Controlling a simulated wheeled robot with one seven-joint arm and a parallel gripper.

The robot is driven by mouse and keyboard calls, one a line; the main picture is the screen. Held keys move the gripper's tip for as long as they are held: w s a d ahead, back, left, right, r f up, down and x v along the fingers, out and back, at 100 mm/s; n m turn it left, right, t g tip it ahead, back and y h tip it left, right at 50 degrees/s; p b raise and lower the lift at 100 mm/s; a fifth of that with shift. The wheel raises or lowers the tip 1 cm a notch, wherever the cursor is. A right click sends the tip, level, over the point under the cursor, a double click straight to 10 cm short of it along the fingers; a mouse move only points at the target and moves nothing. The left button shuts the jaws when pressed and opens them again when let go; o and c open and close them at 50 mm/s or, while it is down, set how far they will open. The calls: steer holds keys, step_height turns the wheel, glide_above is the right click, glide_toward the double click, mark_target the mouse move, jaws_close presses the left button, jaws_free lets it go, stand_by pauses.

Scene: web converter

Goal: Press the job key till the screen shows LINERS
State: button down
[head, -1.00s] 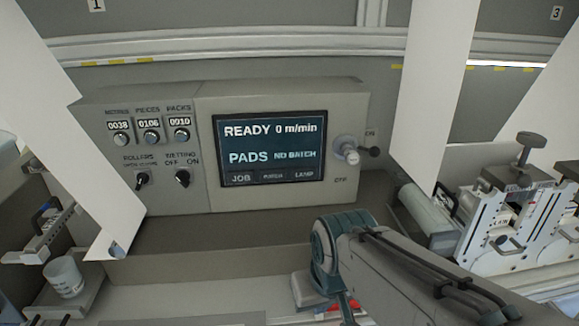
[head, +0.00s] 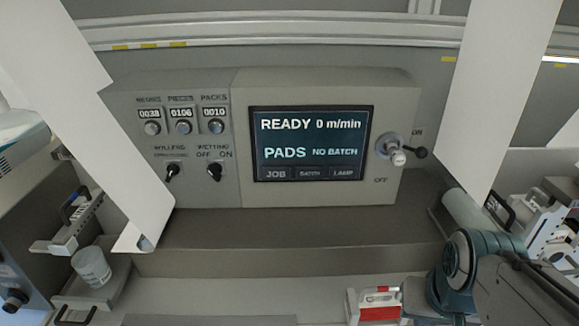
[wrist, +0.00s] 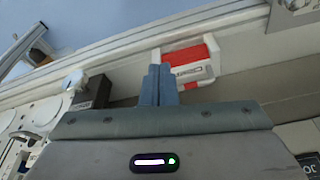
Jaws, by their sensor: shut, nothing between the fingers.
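The screen (head: 312,120) on the grey control panel reads READY 0 m/min, PADS and NO BATCH. The JOB key (head: 275,174) is at the lower left of the screen, beside the BATCH and LAMP keys. My gripper (wrist: 158,68) shows in the wrist view, its two blue-grey fingers shut together with nothing between them. It points toward a red and white box and is away from the panel. In the head view my arm is at the lower right, and the fingers cannot be made out there.
The red and white box (head: 380,304) stands on the bench below the panel. A main switch (head: 392,150) sticks out right of the screen. Counters and two knobs (head: 172,170) are to its left. White web sheets (head: 497,95) hang at both sides. Space before the screen is clear.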

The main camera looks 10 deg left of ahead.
steer(key=w+a+r+m+g+y, duration=0.1)
steer(key=w+a+m+y, duration=0.2)
steer(key=a+m+y, duration=1.2)
steer(key=w+a+r+m+t, duration=0.2)
steer(key=w+a+m, duration=0.3)
steer(key=m, duration=0.3)
steer(key=w+a+r+m+t+h+p, duration=0.1)
steer(key=w+a+r+m+t, duration=0.2)
steer(key=w+a+m, duration=0.3)
steer(key=a+m+t, duration=0.1)
steer(key=m, duration=0.1)
steer(key=shift+r+m, duration=0.3)
steer(key=shift+r, duration=0.05)
steer(key=shift+w, duration=0.15)
glide_toward(267, 175)
steer(key=shift+s+p+x, duration=0.2)
steer(key=shift+x, duration=0.95)
steer(key=shift+s+p+x, duration=0.15)
steer(key=shift+x, duration=1.05)
steer(key=shift+a+f, duration=0.15)
steer(key=shift+w, duration=0.4)
